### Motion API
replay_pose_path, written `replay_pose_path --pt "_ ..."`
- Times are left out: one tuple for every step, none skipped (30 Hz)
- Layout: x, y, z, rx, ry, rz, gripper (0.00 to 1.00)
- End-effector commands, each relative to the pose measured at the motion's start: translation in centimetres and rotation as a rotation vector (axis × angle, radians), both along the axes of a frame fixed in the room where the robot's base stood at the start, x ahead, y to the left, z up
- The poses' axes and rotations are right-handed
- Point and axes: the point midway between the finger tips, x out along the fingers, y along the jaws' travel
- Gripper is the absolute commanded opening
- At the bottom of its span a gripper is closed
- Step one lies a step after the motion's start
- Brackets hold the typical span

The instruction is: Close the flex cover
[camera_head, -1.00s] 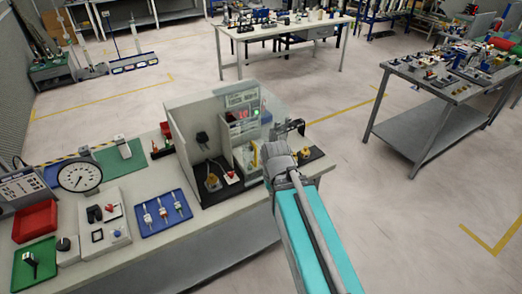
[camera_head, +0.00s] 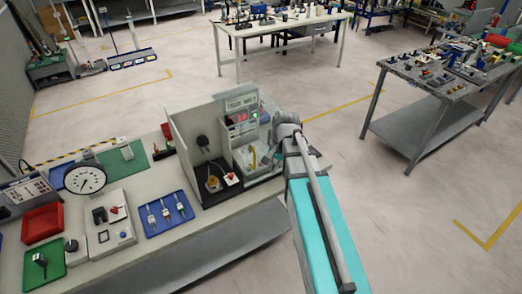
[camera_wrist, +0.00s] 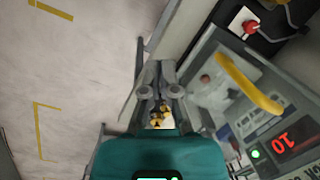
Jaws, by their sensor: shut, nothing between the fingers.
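A tester unit with a grey frame, a red display and a green lamp stands at the right of the walled bench station. It shows in the head view (camera_head: 240,120) and fills the right of the wrist view (camera_wrist: 272,140). A yellow curved handle (camera_wrist: 247,85) crosses a clear, pale panel that seems to be the flex cover (camera_wrist: 212,95). I cannot tell the cover's exact angle. My gripper (camera_wrist: 162,72) is shut and empty, left of the yellow handle in the wrist view and apart from it. In the head view my wrist hides the fingers.
Grey foam-like walls (camera_head: 186,125) enclose the station's back and left. A red-topped switch (camera_head: 230,178) and a yellow part (camera_head: 213,184) sit on its dark floor. A blue tray (camera_head: 165,213) lies to the left. Open floor lies right of the bench.

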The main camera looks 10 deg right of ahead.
Motion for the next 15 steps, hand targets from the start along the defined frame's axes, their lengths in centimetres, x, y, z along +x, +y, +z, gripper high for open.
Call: replay_pose_path --pt "1.8 -0.7 1.7 0.018 0.019 -0.083 0.00" --pt "2.5 -1.0 2.2 0.032 0.031 -0.137 0.00" --pt "3.3 -1.4 2.8 0.047 0.048 -0.208 0.00" --pt "3.9 -1.7 3.3 0.059 0.061 -0.258 0.00" --pt "4.5 -2.0 3.8 0.070 0.075 -0.309 0.00" --pt "5.3 -2.5 4.4 0.084 0.093 -0.372 0.00" --pt "5.8 -2.8 4.8 0.094 0.107 -0.417 0.00" --pt "6.3 -3.1 5.2 0.103 0.120 -0.457 0.00" --pt "6.8 -3.4 5.6 0.114 0.137 -0.510 0.00" --pt "7.2 -3.7 5.9 0.121 0.148 -0.545 0.00" --pt "7.6 -3.9 6.2 0.129 0.158 -0.577 0.00" --pt "8.0 -4.2 6.5 0.137 0.171 -0.614 0.00" --pt "8.2 -4.3 6.7 0.142 0.179 -0.638 0.00" --pt "8.4 -4.5 6.8 0.146 0.187 -0.659 0.00" --pt "8.6 -4.6 7.0 0.150 0.195 -0.681 0.00"
